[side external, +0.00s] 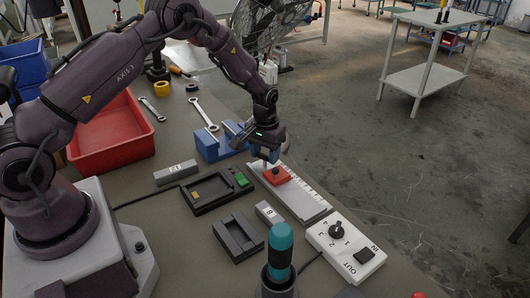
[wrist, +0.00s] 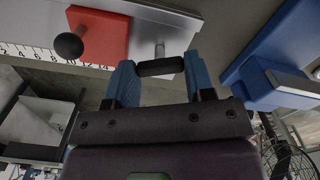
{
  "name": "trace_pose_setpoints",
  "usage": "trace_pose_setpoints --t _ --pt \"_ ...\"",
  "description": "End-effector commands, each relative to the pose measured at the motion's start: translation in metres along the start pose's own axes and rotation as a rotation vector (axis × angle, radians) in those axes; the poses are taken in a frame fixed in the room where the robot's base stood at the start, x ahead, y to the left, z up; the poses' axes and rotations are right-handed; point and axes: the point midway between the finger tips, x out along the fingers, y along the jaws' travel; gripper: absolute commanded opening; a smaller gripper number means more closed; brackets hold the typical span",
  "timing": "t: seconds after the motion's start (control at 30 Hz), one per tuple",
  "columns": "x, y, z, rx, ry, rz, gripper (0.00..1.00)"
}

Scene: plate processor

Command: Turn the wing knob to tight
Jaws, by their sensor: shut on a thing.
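The wing knob (wrist: 160,67) is a short black bar in the wrist view, lying crosswise below a grey metal stud. My gripper (wrist: 158,72) has its two blue fingers at the bar's ends and is shut on it. In the side view my gripper (side external: 269,156) points down at the far end of a white scale rail (side external: 306,199), and the knob is hidden there. A red slider (side external: 280,176) with a black ball handle sits on the rail close beside the gripper; it also shows in the wrist view (wrist: 104,32). No tight marking is readable.
A blue vise-like block (side external: 211,147) stands close left of my gripper. A red bin (side external: 112,150) stands left. A fan is behind.

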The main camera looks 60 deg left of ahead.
Motion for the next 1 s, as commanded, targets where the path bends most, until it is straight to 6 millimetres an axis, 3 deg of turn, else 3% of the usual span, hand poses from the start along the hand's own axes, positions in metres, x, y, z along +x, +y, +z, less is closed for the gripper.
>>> trace_pose_setpoints --t 0.5,1.0 --pt "-0.0010 -0.0006 0.0000 0.362 -0.001 0.000 0.25" --pt "-0.0010 0.0000 0.0002 0.444 -0.001 0.000 0.25"
